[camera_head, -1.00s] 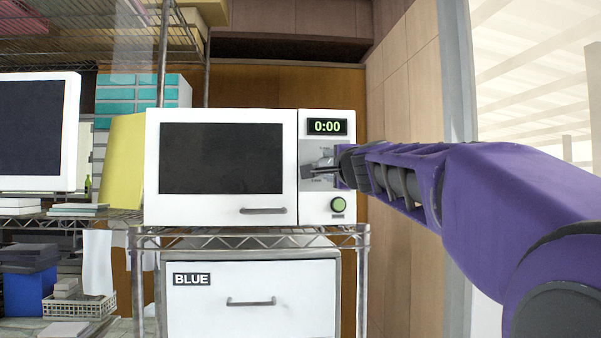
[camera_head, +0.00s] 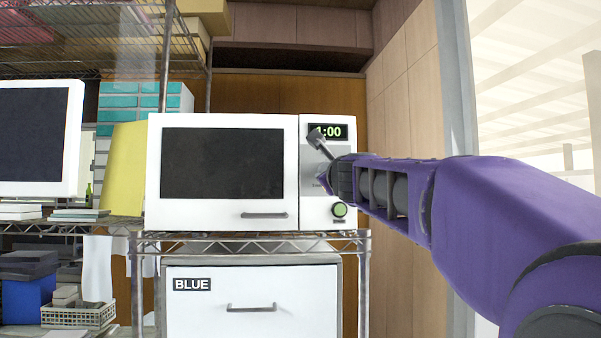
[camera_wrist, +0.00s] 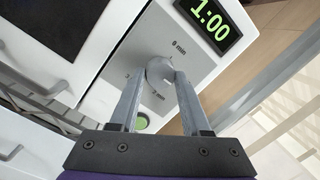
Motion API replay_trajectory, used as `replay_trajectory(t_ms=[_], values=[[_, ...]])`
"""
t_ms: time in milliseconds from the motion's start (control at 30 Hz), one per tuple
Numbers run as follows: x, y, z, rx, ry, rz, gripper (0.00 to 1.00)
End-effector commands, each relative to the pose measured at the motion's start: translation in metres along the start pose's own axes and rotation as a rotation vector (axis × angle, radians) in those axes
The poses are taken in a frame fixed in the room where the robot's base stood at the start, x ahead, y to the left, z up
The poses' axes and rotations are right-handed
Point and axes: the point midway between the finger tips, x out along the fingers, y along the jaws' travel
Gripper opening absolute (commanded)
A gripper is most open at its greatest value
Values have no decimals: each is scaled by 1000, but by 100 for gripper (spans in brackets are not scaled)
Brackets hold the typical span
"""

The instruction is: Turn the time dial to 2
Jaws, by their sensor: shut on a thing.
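The white microwave (camera_head: 222,221) stands on the wire shelf, its door closed. Its green display (camera_head: 341,132) reads 1:00, and the same reading shows in the wrist view (camera_wrist: 210,20). The grey time dial (camera_wrist: 158,72) is on the control panel, with "0 min" printed near it; other markings are partly covered. My gripper (camera_wrist: 157,82) is shut on the dial, one finger on either side, and is rolled over at a slant. In the head view my purple arm hides most of the dial.
A round green button (camera_head: 339,210) sits below the dial, close to my gripper. A white drawer unit labelled BLUE (camera_head: 250,285) is under the microwave. Another white appliance (camera_head: 77,140) stands at the left. A wooden wall is behind on the right.

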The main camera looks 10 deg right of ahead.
Motion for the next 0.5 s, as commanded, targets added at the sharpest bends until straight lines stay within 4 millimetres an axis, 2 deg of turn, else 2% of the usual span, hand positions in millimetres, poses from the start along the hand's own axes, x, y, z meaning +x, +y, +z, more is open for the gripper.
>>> replay_trajectory(t_ms=[500], values=[[0, 0, 3, 485, 32, -51, 0]])
